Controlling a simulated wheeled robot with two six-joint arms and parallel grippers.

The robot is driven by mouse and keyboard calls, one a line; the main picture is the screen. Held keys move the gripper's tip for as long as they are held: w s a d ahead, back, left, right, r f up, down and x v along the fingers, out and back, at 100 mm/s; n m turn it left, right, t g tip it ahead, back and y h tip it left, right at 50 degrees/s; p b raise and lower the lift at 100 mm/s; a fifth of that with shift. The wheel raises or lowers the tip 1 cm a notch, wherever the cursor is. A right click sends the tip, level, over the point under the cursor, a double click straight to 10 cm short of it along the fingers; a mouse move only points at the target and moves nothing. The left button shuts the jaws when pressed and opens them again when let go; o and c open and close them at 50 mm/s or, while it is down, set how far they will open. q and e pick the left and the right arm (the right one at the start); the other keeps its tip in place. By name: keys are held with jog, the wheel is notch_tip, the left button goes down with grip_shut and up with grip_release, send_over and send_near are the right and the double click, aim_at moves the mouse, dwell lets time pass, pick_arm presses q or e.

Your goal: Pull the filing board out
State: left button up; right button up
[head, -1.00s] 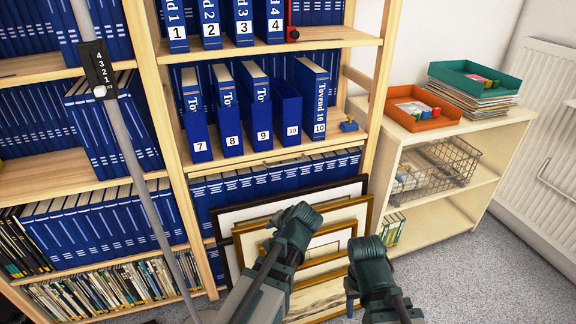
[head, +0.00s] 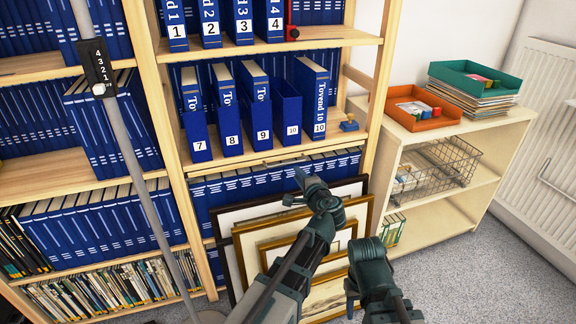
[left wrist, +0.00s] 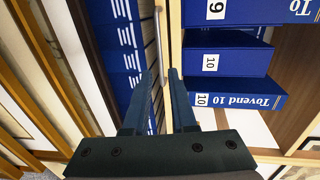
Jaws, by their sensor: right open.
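The filing board (head: 230,171) is a pale wooden board whose front edge runs under the shelf with binders 7 to 10. It looks pushed in. In the left wrist view its wooden edge (left wrist: 175,35) runs up the picture, with a thin metal bar (left wrist: 158,35) beside it. My left gripper (head: 295,186) is below and in front of that edge. In the left wrist view the fingers (left wrist: 161,74) are apart and empty, with the bar lying beyond the gap between their tips. My right gripper (head: 350,298) is open, low in front of the framed prints, away from the board.
Framed prints (head: 265,215) lean against the lower shelf, close under my left gripper. Blue binders (head: 232,135) stand above the board and more stand below it. A low cabinet (head: 455,150) with an orange tray (head: 425,109) is to the right. A grey pole (head: 135,170) stands left.

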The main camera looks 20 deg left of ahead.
aim_at(288, 163)
pick_arm(q)
jog(key=b+x, duration=0.1)
jog(key=x, duration=0.9)
jog(key=shift+w+a+b, duration=0.1)
jog(key=shift+w+b, duration=0.1)
jog(key=shift+b, duration=0.2)
grip_shut()
dwell(0.9)
